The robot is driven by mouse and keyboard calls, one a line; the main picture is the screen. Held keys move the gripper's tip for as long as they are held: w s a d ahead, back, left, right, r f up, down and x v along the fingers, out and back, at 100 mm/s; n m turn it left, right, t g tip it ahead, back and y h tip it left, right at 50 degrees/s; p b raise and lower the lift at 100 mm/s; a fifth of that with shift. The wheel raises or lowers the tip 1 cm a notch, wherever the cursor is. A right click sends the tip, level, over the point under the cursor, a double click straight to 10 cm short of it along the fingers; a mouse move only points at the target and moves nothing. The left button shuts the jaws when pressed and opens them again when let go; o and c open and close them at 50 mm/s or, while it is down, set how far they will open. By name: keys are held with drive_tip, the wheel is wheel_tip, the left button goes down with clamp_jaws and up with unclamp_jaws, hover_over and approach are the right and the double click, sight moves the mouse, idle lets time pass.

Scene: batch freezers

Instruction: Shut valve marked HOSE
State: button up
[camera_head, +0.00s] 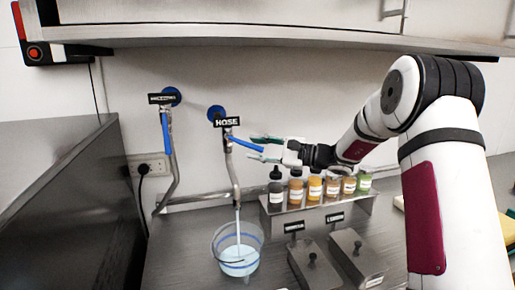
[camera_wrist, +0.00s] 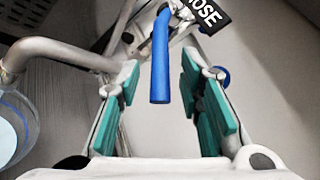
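The valve marked HOSE (camera_head: 226,122) is on the back wall, with a black label and a blue lever (camera_head: 246,144) that slants down to the right. Its pipe drops to a thin stream of water (camera_head: 238,222) falling into a clear bucket (camera_head: 222,262). My gripper (camera_head: 258,149) is open just right of the lever. In the wrist view, the blue lever (camera_wrist: 160,75) points toward my palm between the green pads of my open gripper (camera_wrist: 168,88), with a gap on both sides. The HOSE label (camera_wrist: 205,12) is partly cut off there.
A second valve (camera_head: 164,100) with a hanging blue lever and an unreadable label is to the left. Several bottles (camera_head: 296,192) stand on a metal rack below my gripper. Lidded metal containers (camera_head: 354,255) sit in front. A cabinet (camera_head: 270,35) overhangs above.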

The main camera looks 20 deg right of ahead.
drive_tip(key=shift+w+a, duration=0.1)
drive_tip(key=shift+a, duration=0.05)
drive_tip(key=shift+c, duration=0.3)
clamp_jaws()
drive_tip(key=shift+d+r+n+g+h, duration=0.25)
drive_tip(key=shift+r+n+g+h, duration=0.35)
drive_tip(key=shift+r+n+h, duration=0.45)
drive_tip(key=shift+d+r+n+g+h, duration=0.15)
drive_tip(key=shift+r+n+g+h, duration=0.15)
drive_tip(key=shift+r+h, duration=0.5)
drive_tip(key=shift+o, duration=0.3)
unclamp_jaws()
